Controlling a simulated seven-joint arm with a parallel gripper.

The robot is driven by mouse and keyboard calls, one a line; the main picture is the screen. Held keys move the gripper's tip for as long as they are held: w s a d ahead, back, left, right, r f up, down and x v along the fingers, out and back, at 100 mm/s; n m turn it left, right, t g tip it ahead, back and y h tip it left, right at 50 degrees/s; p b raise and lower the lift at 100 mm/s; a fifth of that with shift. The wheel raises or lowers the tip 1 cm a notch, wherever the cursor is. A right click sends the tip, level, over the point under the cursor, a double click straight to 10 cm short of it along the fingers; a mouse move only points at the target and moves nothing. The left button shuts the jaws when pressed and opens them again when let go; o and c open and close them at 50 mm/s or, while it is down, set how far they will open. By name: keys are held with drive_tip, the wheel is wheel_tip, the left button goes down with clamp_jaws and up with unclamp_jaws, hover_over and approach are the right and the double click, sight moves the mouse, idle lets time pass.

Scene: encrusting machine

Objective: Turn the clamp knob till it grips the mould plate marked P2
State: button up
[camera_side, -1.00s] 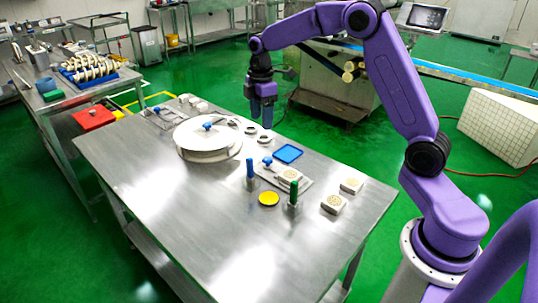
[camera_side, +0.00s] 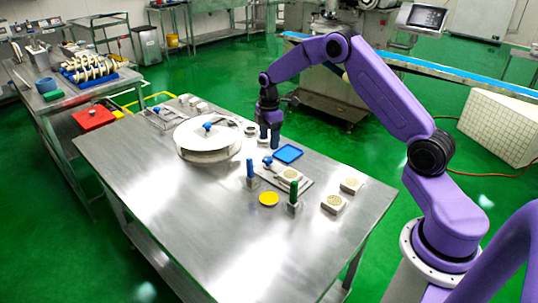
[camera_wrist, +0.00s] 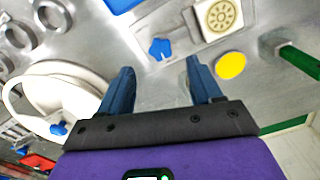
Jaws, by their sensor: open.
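A blue star-shaped clamp knob (camera_side: 267,160) stands on a metal fixture on the table; it also shows in the wrist view (camera_wrist: 160,48). Beside it on the fixture lies a beige mould plate (camera_side: 290,174) with a round pattern, also in the wrist view (camera_wrist: 218,17). Two similar plates lie to the right, a front one (camera_side: 333,204) and a back one (camera_side: 351,185). I cannot read a P2 mark on any. My gripper (camera_side: 270,143) is open and empty, pointing down above the table near the knob. In the wrist view the knob appears between and beyond my fingertips (camera_wrist: 160,75), not touched.
A blue tray (camera_side: 288,153) lies behind the knob. A round white drum (camera_side: 208,140) with a blue knob stands left. The table front is clear.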

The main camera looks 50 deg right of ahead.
sight(269, 158)
wheel_tip(269, 158, down, 7)
drive_tip(key=shift+f, duration=0.1)
idle(0.4)
drive_tip(key=c, duration=1)
drive_tip(key=shift+c, duration=0.2)
